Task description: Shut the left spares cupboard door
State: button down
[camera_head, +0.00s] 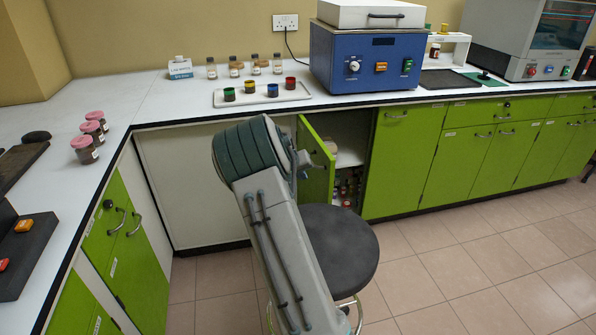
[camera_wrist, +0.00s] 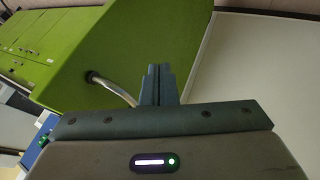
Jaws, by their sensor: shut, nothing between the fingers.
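The left spares cupboard door (camera_head: 318,178) is green and stands partly open, swung out from the left side of its opening. Its outer face also fills the upper middle of the wrist view (camera_wrist: 150,45), with a curved metal handle (camera_wrist: 112,90). My gripper (camera_head: 306,160) is on the outer side of this door. In the wrist view its fingers (camera_wrist: 158,72) are together and empty, just right of the handle, in front of the green face. I cannot tell whether they touch it. My arm hides part of the door's surroundings.
The open cupboard shows a shelf (camera_head: 350,157) and several small items below. A dark round stool (camera_head: 345,250) stands close in front of the door. A shut green door (camera_head: 400,165) lies to the right. The tiled floor at right is clear.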

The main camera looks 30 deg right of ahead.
aim_at(320, 181)
jog(key=d+f, duration=0.1)
jog(key=d, duration=0.2)
jog(key=d+f, duration=0.1)
jog(key=d, duration=0.1)
jog(key=shift+d+f, duration=0.3)
jog(key=shift+d, duration=0.05)
